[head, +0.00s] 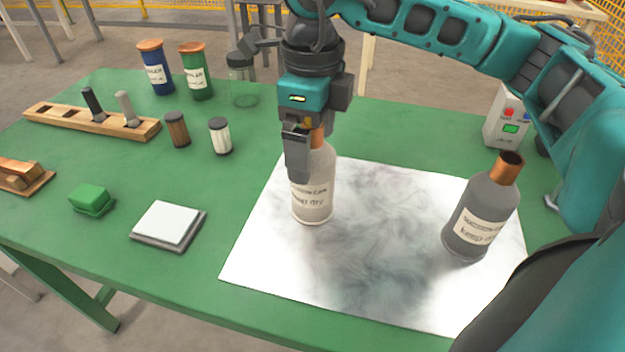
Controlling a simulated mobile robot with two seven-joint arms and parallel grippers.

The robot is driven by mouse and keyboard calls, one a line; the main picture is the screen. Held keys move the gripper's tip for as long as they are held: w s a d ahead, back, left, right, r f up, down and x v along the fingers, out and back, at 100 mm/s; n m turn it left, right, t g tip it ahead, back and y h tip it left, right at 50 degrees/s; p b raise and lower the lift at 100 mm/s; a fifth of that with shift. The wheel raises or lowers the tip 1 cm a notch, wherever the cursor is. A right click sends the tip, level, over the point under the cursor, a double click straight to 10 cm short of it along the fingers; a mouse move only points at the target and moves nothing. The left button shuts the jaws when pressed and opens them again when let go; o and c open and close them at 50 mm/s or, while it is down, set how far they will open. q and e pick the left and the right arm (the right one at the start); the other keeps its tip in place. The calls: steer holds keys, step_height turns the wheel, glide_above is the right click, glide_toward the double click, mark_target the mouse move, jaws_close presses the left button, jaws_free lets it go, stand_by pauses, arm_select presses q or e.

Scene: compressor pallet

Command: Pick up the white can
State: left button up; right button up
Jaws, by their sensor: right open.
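A white can (313,203) with a copper-coloured neck and a printed label stands upright on a silvery sheet (385,265). My right gripper (299,160) points down at the can's upper part. One finger covers the left side of its neck and shoulder, and the other finger is mostly hidden. The right gripper is open; I cannot tell whether a finger touches the can. My left gripper is not in view.
A grey can (482,212) with a copper neck stands on the sheet's right. A control box (507,116) is behind it. Left on the green table (140,275) are jars, a wooden rack (60,118), a green block (91,197) and a white pad (168,224).

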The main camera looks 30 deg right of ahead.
steer(key=shift+c, duration=0.3)
jaws_close()
stand_by(0.7)
